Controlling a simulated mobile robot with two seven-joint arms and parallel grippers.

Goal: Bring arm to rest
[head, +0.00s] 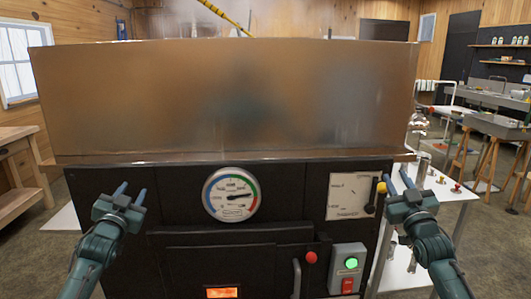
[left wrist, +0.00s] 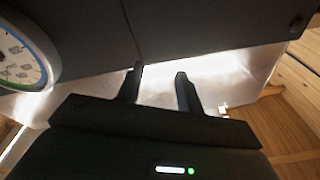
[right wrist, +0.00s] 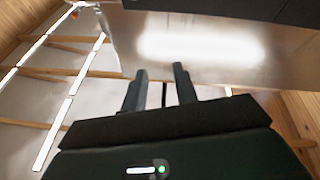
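My left gripper (head: 131,192) is raised in front of the left part of the evaporator's black front. Its two fingers stand apart with nothing between them, as the left wrist view (left wrist: 160,82) also shows. My right gripper (head: 396,180) is raised in front of the right edge of the evaporator, near a small lever with a yellow knob (head: 381,188). Its fingers are also apart and empty in the right wrist view (right wrist: 160,75). From the head view I cannot tell whether the right gripper touches the lever.
The evaporator's metal pan (head: 225,100) fills the middle, above a dial gauge (head: 231,194), a red knob (head: 311,257) and a switch box with a lit green button (head: 351,263). A wooden bench (head: 20,180) stands at left, a white table (head: 445,190) at right.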

